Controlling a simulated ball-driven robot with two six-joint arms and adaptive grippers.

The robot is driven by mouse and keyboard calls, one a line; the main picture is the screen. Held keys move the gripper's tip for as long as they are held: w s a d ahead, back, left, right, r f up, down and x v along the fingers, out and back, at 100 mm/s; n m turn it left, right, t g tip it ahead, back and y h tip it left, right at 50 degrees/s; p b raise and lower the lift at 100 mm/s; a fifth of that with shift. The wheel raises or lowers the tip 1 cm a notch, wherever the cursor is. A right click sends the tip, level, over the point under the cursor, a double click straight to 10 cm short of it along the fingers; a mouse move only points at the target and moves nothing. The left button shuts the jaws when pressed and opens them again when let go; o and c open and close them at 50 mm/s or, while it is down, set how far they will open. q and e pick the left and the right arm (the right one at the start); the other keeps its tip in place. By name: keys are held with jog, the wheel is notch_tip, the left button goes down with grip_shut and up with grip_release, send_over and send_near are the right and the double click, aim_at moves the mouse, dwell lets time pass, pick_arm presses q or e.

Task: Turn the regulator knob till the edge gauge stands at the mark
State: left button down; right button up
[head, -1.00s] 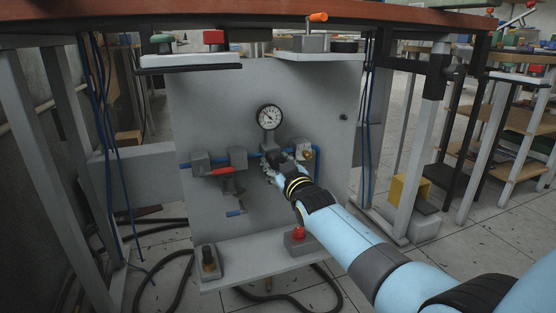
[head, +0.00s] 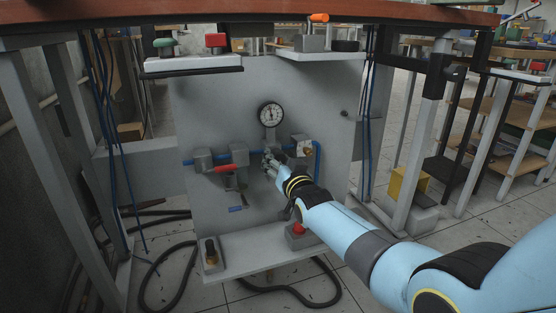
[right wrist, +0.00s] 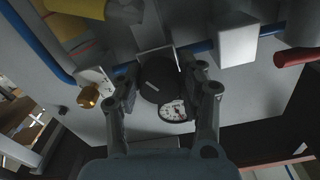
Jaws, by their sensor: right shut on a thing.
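The edge gauge (head: 271,114) is a round white dial with a black rim, upright on the grey panel (head: 215,115). Its needle points up, slightly left of vertical; the mark is too small to make out. The regulator knob (right wrist: 158,80) is a dark cylinder with a pale line on its face. My right gripper (head: 271,163) reaches in just below the gauge and hides the knob in the head view. In the right wrist view, the right gripper (right wrist: 166,76) has one finger on each side of the knob and is shut on it. My left gripper is not in view.
A blue pipe with grey blocks and a red lever (head: 226,169) runs left of my gripper. A brass fitting (head: 307,151) sits close on the right. A red button (head: 298,229) stands on the shelf below. The tabletop (head: 200,17) overhangs the panel.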

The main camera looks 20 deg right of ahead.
jog(key=shift+s+f, duration=0.1)
jog(key=shift+f, duration=0.1)
jog(key=o, duration=1.2)
jog(key=shift+r, duration=0.15)
jog(key=shift+c, duration=0.2)
jog(key=s, duration=1.2)
jog(key=shift+d, duration=0.2)
